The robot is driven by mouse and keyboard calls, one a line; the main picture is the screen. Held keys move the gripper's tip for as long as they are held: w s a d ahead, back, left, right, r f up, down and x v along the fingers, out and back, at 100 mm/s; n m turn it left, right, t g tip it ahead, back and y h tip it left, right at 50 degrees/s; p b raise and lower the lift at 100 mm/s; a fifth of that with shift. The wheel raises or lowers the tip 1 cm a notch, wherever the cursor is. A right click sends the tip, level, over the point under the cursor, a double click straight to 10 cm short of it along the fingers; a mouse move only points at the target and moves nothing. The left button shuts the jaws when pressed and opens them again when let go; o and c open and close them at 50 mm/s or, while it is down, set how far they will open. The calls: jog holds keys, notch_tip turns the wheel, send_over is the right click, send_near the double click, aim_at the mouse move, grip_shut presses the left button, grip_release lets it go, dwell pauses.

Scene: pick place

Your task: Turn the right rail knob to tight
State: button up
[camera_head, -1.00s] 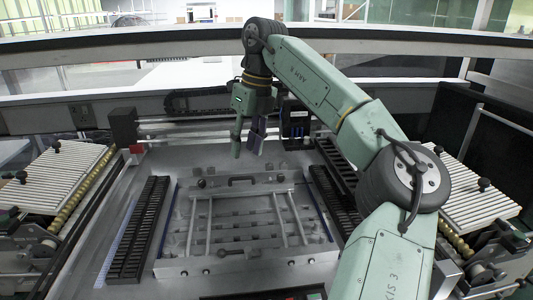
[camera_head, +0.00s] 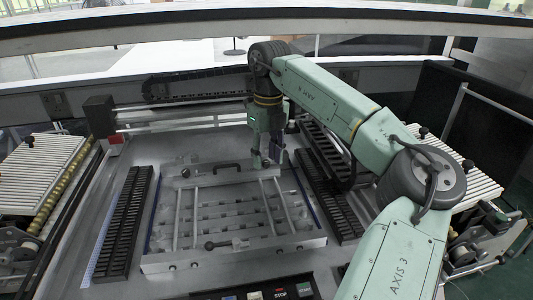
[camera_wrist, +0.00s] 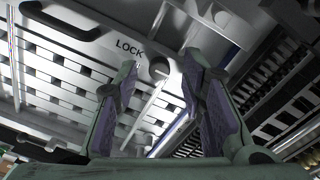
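A fixture plate with a rail frame (camera_head: 225,215) lies in the middle of the machine bed. In the wrist view a round grey knob (camera_wrist: 158,68) sits beside the printed word LOCK (camera_wrist: 130,48), between my fingertips; I take it as the right rail knob. Its turned position is too small to tell. My gripper (camera_head: 266,160) is over the far right corner of the frame, pointing down, and largely hides the knob there. In the wrist view my gripper (camera_wrist: 161,64) has its two purple-padded fingers apart, one on each side of the knob, with no clear contact.
A black handle (camera_head: 212,168) lies on the frame's far bar, left of my gripper. A ball-ended lever (camera_head: 211,245) is at the near bar. Black slotted racks flank the frame, left (camera_head: 124,225) and right (camera_head: 325,185). A control panel with a STOP button (camera_head: 280,293) is at the front.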

jog(key=shift+f, duration=0.2)
jog(key=shift+c, duration=0.2)
grip_shut()
